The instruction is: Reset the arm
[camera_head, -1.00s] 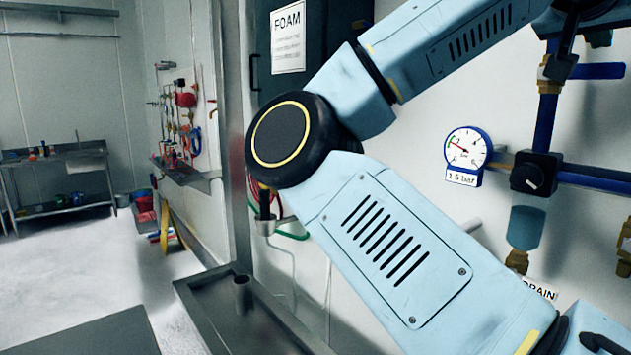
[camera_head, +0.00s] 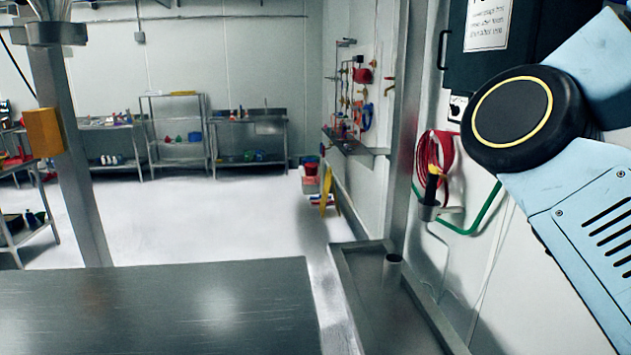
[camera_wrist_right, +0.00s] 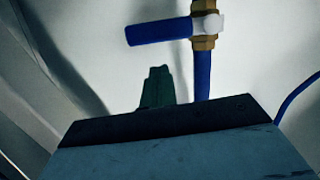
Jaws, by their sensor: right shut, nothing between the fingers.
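My right arm, light blue with a black round joint (camera_head: 515,117), is bent at the right edge of the head view. Its hand lies outside that view. In the right wrist view the blue-grey wrist casing fills the bottom, and my right gripper (camera_wrist_right: 157,75) shows as a dark stub beyond it, shut and empty. A blue pipe (camera_wrist_right: 203,75) with a brass fitting and a blue lever handle (camera_wrist_right: 160,31) are behind it; the gap to them is hard to judge. My left gripper is in neither view.
A steel table (camera_head: 160,310) fills the lower left, its top bare. A steel trough (camera_head: 385,300) runs along the right wall. A red hose coil (camera_head: 436,150) and a dark cabinet (camera_head: 470,60) are beside my arm. The floor (camera_head: 200,215) behind is clear.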

